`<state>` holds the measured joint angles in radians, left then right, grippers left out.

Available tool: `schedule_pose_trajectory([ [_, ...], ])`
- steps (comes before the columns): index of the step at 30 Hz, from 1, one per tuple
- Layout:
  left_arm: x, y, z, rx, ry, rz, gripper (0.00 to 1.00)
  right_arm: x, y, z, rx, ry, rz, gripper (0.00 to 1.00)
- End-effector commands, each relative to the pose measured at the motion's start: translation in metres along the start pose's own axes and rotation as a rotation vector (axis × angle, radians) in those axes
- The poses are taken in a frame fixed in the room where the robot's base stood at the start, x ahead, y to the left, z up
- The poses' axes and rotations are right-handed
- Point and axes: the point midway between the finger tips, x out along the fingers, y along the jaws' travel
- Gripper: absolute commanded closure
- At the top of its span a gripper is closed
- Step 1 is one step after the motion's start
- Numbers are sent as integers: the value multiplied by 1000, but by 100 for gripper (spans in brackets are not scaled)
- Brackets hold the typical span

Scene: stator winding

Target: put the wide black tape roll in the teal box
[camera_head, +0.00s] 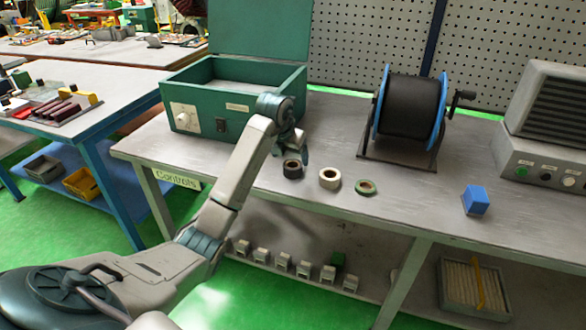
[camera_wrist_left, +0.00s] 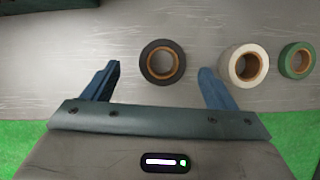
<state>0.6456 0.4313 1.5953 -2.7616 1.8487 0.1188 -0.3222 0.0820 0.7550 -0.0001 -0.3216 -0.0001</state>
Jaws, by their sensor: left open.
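The black tape roll (camera_head: 292,169) lies flat near the front edge of the grey bench, left of two other rolls. In the left wrist view the black tape roll (camera_wrist_left: 162,62) is just beyond and between the fingertips, apart from them. My left gripper (camera_head: 297,150) is open and empty above the bench by the black roll; its two blue fingers (camera_wrist_left: 157,80) are spread in the wrist view. The teal box (camera_head: 291,91) stands open behind and left of the rolls, its lid raised at the back. My arm hides part of its front. My right gripper is not visible.
A white tape roll (camera_head: 330,179) and a green tape roll (camera_head: 366,187) lie to the right of the black one. Further right are a blue block (camera_head: 476,200), a black cable reel (camera_head: 408,106) on a stand, and a grey control unit (camera_head: 547,125).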

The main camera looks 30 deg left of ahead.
Motion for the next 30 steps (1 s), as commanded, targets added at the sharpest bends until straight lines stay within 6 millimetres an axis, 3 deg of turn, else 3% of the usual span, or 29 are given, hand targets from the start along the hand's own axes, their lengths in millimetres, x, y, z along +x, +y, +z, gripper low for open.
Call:
schedule_pose_trajectory([
  [4, 13, -2, -3, 0, 5, -2, 21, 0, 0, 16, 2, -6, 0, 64],
  [10, 43, -4, -6, -1, 3, -2, 21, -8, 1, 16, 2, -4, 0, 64],
  [19, 50, -4, -6, 1, 0, -1, 21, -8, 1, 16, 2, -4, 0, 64],
  [20, 50, -4, -6, 1, 0, -1, 23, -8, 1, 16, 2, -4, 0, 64],
  [27, 50, -4, -6, 0, 0, -1, 70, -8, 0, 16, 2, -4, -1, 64],
  [30, 50, -4, -5, 0, 0, -1, 74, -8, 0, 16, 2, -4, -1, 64],
])
